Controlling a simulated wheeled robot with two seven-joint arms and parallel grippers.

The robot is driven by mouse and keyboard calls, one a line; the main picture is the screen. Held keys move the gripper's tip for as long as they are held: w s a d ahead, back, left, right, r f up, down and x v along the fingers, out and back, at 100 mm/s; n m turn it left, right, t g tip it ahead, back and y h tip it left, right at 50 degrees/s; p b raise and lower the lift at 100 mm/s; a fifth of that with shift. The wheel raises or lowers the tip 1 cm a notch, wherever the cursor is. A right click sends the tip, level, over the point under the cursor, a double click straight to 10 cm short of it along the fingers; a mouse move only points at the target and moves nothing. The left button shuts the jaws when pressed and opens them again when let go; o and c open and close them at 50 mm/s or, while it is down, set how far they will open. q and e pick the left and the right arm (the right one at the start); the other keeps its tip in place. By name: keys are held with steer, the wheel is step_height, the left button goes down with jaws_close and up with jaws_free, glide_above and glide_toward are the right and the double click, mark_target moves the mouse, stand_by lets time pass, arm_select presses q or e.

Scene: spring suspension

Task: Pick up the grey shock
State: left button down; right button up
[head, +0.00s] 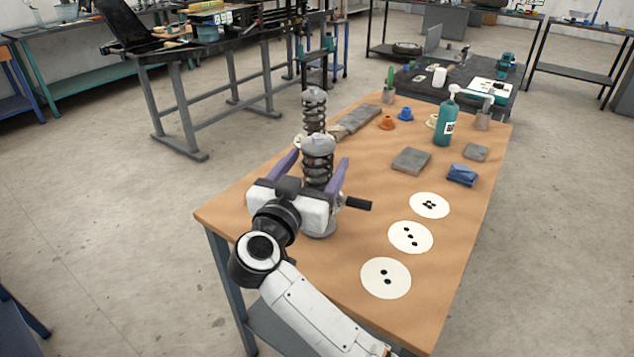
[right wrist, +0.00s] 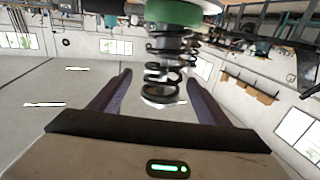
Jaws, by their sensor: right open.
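Two shocks with dark coil springs and grey top caps stand upright on the wooden table. The nearer shock (head: 317,172) is in front of the farther shock (head: 314,108). Which is the grey one is not clear. My right gripper (head: 321,156) is open, its two purple fingers to either side of the nearer shock's spring, contact not visible. In the right wrist view, a shock spring (right wrist: 164,62) under a green part shows between the spread fingers (right wrist: 158,84). The nearer shock's lower part is mostly hidden by the gripper. My left gripper is out of view.
The table (head: 300,285) carries three white dotted discs (head: 410,237) at its front right. A teal bottle (head: 444,122), blue cloth (head: 462,175), grey blocks (head: 411,160) and small orange and blue pieces (head: 405,114) lie farther back. The front left of the table is clear.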

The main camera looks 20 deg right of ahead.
steer(key=x, duration=0.6)
steer(key=shift+w+a+r, duration=0.1)
steer(key=shift+w+r, duration=0.05)
steer(key=shift+r, duration=0.05)
steer(key=shift+w, duration=0.2)
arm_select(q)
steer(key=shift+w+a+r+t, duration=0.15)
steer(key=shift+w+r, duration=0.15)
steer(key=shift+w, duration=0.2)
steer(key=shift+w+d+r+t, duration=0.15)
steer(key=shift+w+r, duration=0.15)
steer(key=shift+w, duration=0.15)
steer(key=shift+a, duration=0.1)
arm_select(e)
steer(key=shift+c, duration=0.4)
steer(key=c, duration=0.7)
jaws_close()
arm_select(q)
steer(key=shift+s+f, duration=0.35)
arm_select(e)
steer(key=shift+r, duration=0.2)
